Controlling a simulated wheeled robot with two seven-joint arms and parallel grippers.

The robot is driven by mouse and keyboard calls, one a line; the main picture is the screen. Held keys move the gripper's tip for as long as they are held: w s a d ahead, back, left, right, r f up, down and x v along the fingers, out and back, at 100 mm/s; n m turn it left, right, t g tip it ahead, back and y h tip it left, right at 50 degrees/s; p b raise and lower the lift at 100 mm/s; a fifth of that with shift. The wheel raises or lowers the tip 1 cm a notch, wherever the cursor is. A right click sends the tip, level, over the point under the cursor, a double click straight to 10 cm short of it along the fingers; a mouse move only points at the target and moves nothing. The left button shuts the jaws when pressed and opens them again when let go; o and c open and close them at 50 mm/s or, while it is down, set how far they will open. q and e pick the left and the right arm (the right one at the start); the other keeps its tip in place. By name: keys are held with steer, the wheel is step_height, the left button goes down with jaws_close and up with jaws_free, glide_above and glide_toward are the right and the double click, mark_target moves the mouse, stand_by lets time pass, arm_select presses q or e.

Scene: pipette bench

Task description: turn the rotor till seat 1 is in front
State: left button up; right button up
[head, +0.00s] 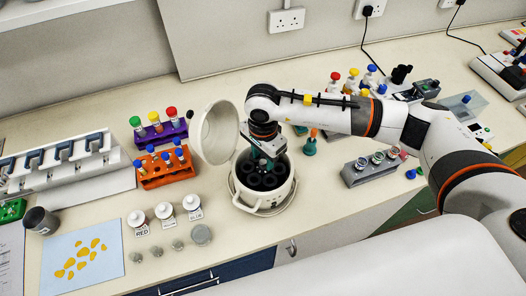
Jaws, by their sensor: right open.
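The white centrifuge (263,205) stands on the bench near the middle, its round lid (215,131) swung up on the left. Its dark rotor (262,181) with several round seats shows inside the bowl. The seat numbers are too small to read, so I cannot tell which seat is in front. My right gripper (267,160) points down over the back part of the rotor, open. It hides part of the rotor, and I cannot tell whether the fingers touch it. My left gripper is not in view.
An orange rack (165,172) and a purple rack (160,134) with capped tubes stand left of the lid. White bottles (164,213) stand front left. A grey rack (370,169) is to the right. Clear bench lies front left of the centrifuge.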

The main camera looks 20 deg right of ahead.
steer(key=shift+f, duration=0.55)
steer(key=c, duration=0.9)
jaws_close()
steer(key=shift+f+m+b, duration=0.15)
steer(key=shift+m+b, duration=0.25)
steer(key=shift+b, duration=0.3)
steer(key=m+b, duration=0.9)
steer(key=b, duration=0.2)
steer(key=shift+b, duration=0.3)
steer(key=shift+r+m+b, duration=0.2)
steer(key=shift+m+b, duration=1.15)
steer(key=shift+m, duration=0.25)
